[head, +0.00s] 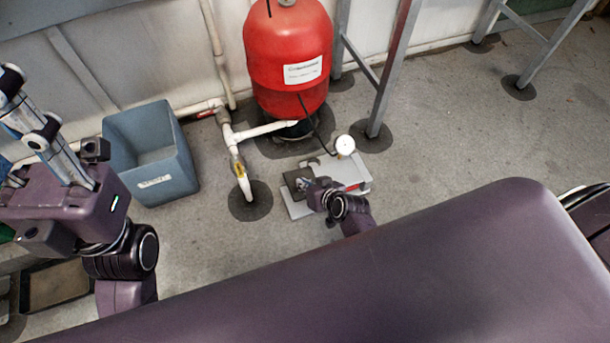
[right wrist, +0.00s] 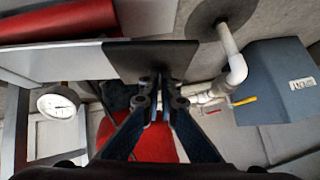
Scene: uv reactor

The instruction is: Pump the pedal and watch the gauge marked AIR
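The foot pump sits on the floor in the head view, with a pale grey base (head: 296,207) and a dark pedal plate (head: 294,179). A white round gauge (head: 345,145) stands at its back right. The gauge also shows in the right wrist view (right wrist: 58,103); its marking and reading are too small to make out. My right gripper (head: 304,184) is at the pedal. In the right wrist view its fingertips (right wrist: 158,78) are together at the dark pedal plate (right wrist: 150,56), with nothing visibly held. My left gripper (head: 22,105) is raised at the left, its fingertips unclear.
A red tank (head: 288,55) stands behind the pump, with a dark hose running to it. White pipes (head: 240,165) stand left of the pump. A blue-grey bin (head: 150,153) is further left. Metal legs (head: 388,75) rise behind right. Floor is open on the right.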

